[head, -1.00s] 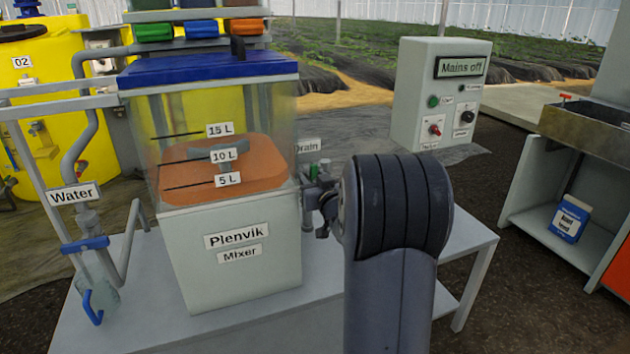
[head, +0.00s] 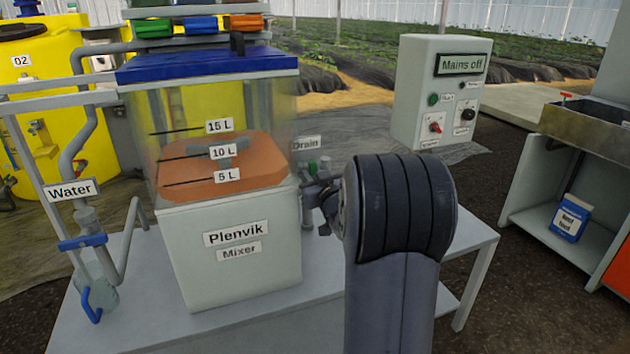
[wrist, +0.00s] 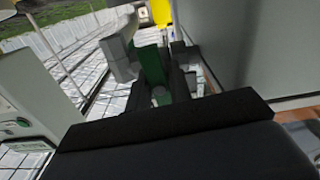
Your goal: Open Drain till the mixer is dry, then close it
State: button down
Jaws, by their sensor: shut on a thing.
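The Plenvik mixer (head: 235,270) stands on a grey table, with a clear tank above its pale base. Orange liquid (head: 255,165) fills its lower part, near the 5 L and 10 L marks; the exact level is hard to read. The Drain label (head: 306,143) is at the tank's right side, above the green drain handle (head: 313,168). In the wrist view my gripper (wrist: 160,88) is shut on the green handle (wrist: 151,64). My arm hides much of the drain area in the head view, and the outlet flow cannot be seen.
The Water pipe (head: 88,220) with a blue handle (head: 82,243) stands left of the mixer. A control box (head: 415,110) reading "Mains off" is behind my arm. A shelf unit with a sink (head: 590,125) stands at the right.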

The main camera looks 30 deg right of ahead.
jog(key=n+b, duration=0.3)
jog(key=n, duration=0.1)
jog(key=shift+f+b, duration=0.3)
jog(key=shift+b, duration=0.1)
jog(key=n+b, duration=0.3)
jog(key=n, duration=0.1)
jog(key=shift+b, duration=0.3)
jog(key=n+b, duration=0.3)
jog(key=n, duration=0.2)
jog(key=shift+r+n+b, duration=0.25)
jog(key=shift+n+b, duration=0.2)
jog(key=shift+n, duration=0.65)
jog(key=c, duration=1.2)
grip_release()
jog(key=shift+c, duration=0.2)
jog(key=s+a, duration=0.1)
jog(key=s, duration=0.6)
jog(key=shift+w, duration=0.1)
